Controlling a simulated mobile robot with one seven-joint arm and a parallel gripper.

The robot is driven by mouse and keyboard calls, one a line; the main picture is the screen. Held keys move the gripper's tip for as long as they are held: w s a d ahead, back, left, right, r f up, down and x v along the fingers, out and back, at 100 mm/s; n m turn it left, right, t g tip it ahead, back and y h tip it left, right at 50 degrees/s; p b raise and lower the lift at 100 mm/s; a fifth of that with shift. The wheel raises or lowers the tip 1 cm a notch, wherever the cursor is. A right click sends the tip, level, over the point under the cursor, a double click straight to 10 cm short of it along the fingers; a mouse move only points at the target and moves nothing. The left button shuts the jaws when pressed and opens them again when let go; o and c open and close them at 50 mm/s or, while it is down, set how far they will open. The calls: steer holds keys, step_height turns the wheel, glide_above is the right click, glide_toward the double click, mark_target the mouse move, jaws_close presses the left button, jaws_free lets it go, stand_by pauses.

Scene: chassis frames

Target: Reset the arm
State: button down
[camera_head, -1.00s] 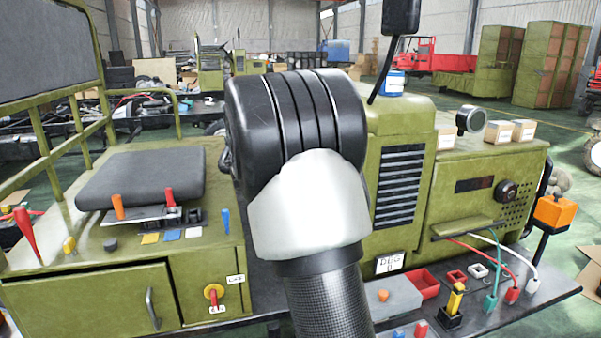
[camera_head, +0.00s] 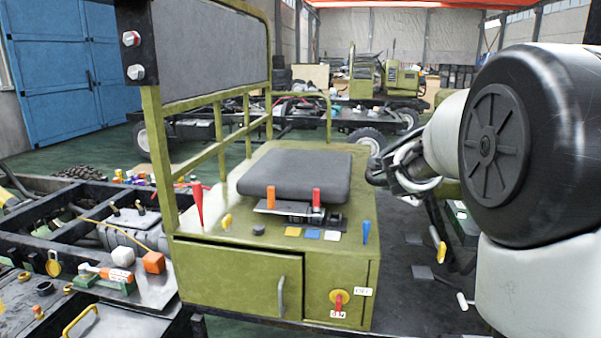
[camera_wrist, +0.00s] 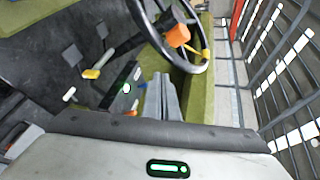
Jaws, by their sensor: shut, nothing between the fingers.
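My gripper (camera_wrist: 163,100) shows in the wrist view as two grey fingers close together, shut and empty. Past the fingertips is a black steering wheel (camera_wrist: 201,58) with an orange knob (camera_wrist: 177,36). I cannot tell how far the fingers are from the wheel. In the head view my arm fills the right side, with a large black joint and white links. My gripper cannot be made out there. Part of the steering wheel (camera_head: 377,172) shows beside my arm.
The green vehicle's seat (camera_head: 295,174) sits on a box with a cabinet door (camera_head: 235,280) and upright levers. A railing with a dark panel (camera_head: 210,50) stands left. A yellow-handled lever (camera_head: 440,250) rises from the dark floor. Another chassis (camera_head: 70,225) lies at left.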

steer(key=s+a+r+n+t+y+p, duration=0.1)
steer(key=s+a+r+n+y, duration=0.15)
steer(key=a+n, duration=0.3)
steer(key=s+a+r+n+t+y, duration=0.1)
steer(key=s+a+r+n+y, duration=0.1)
steer(key=a+r+n+y, duration=0.3)
steer(key=s+a+f+n+g+y+p, duration=0.1)
steer(key=s+a+f+n+g+y, duration=0.15)
steer(key=s+a+n, duration=0.6)
steer(key=s+f+n+g+p, duration=0.1)
steer(key=s+f+n, duration=0.3)
steer(key=s, duration=0.8)
steer(key=s+a+f+n+g+h+p, duration=0.1)
steer(key=s+f+n+g, duration=0.3)
steer(key=s, duration=0.7)
steer(key=shift+s+f+h, duration=0.3)
steer(key=shift+s+f, duration=0.1)
steer(key=shift+f, duration=0.45)
steer(key=shift+n+g, duration=0.25)
steer(key=shift+n, duration=0.05)
